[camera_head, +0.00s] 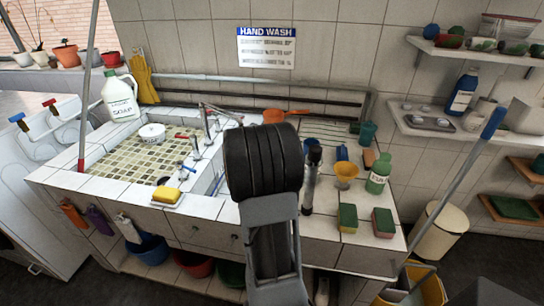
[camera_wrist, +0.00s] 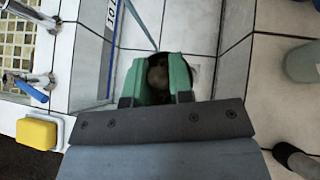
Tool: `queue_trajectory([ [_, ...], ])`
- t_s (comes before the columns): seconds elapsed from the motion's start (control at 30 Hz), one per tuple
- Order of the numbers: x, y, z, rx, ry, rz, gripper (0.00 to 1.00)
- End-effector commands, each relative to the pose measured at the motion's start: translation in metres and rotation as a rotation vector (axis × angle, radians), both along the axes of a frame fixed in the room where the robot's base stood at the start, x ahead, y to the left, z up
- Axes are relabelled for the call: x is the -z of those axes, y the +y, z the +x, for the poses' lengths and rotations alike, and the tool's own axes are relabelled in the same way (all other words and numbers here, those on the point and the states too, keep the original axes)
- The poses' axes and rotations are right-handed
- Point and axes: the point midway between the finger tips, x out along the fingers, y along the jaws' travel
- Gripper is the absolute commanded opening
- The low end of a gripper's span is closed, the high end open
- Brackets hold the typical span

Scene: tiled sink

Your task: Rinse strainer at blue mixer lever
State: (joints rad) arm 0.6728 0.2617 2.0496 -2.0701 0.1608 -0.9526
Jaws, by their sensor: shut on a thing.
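In the wrist view my gripper's green fingers (camera_wrist: 161,78) are closed around a small, dull brownish thing (camera_wrist: 157,75). I cannot tell whether it is the strainer. A thin grey-blue rod (camera_wrist: 140,25) runs up and left from the fingers. In the head view my dark arm hides the gripper. The blue mixer lever (camera_head: 188,168) is at the sink's right edge; it also shows at the left of the wrist view (camera_wrist: 30,90), apart from my gripper. An orange pan-like thing with a handle (camera_head: 273,116) lies at the back of the counter. A white round container (camera_head: 151,133) sits in the sink.
A yellow sponge (camera_head: 166,195) lies on the sink's front edge. A yellow funnel (camera_head: 346,172), a green bottle (camera_head: 379,174) and green sponges (camera_head: 348,218) stand on the right counter. A soap jug (camera_head: 121,97) is back left. White tile beside my gripper is partly bare.

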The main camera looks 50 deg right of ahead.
Motion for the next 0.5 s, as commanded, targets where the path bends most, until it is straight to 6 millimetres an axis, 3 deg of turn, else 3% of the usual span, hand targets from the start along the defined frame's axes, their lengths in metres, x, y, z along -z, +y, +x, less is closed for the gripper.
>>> queue_trajectory([
  [0.03, 0.001, -0.016, -0.010, 0.027, -0.002, -0.001, 0.00],
  [0.2, 0.001, -0.049, -0.032, 0.081, -0.001, -0.003, 0.00],
  [0.5, 0.000, -0.068, -0.043, 0.113, -0.002, -0.004, 0.00],
])
